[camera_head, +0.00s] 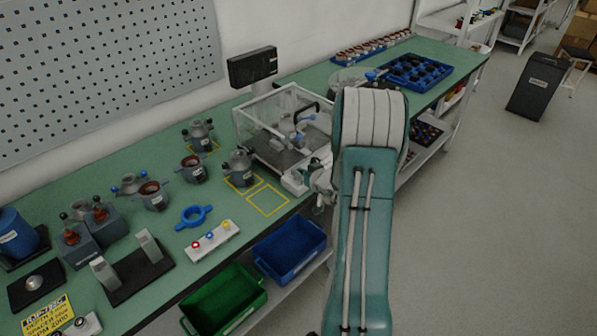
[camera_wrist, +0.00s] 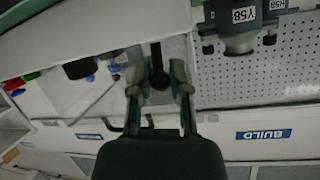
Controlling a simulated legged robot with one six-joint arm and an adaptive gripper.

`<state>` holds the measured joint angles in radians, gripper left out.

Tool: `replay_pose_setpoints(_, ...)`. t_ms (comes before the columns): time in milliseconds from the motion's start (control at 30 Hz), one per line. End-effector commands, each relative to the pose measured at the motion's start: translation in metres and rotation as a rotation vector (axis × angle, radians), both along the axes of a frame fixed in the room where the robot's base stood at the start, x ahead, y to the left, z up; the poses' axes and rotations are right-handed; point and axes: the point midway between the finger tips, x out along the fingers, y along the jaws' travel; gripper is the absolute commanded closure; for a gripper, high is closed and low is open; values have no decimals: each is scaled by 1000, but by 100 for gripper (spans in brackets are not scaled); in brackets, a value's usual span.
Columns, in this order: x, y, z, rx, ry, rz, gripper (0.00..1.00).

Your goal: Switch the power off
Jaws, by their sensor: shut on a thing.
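My gripper (camera_head: 322,187) is at the front edge of the green bench, at the right end of a small white box (camera_head: 296,183); my arm partly hides it. In the wrist view my gripper (camera_wrist: 159,84) has its two fingers closed in on a dark, round-ended knob (camera_wrist: 159,82) on a light grey panel. Its contact points are hard to make out. I cannot read any power marking or tell the switch position. A clear-walled test enclosure (camera_head: 270,143) stands behind the white box, with a dark monitor (camera_head: 252,67) behind it.
Several grey stator parts (camera_head: 240,170) stand left of the enclosure. A white three-button box (camera_head: 214,240) lies near the front edge. A green bin (camera_head: 224,299) and a blue bin (camera_head: 290,248) sit below.

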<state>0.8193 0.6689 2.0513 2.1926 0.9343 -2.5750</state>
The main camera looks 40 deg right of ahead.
Motion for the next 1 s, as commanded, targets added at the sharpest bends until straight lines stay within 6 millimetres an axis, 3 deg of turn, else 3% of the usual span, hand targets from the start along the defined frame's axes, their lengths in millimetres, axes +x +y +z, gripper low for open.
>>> replay_pose_setpoints(500, -3, 1, -5, 8, -10, -3, 100)
replay_pose_setpoints(533, -3, 1, -5, 8, -10, -3, 72)
replay_pose_setpoints(600, -3, 1, -5, 8, -11, -2, 41)
replay_pose_setpoints(1000, -3, 0, -1, 4, -17, -1, 41)
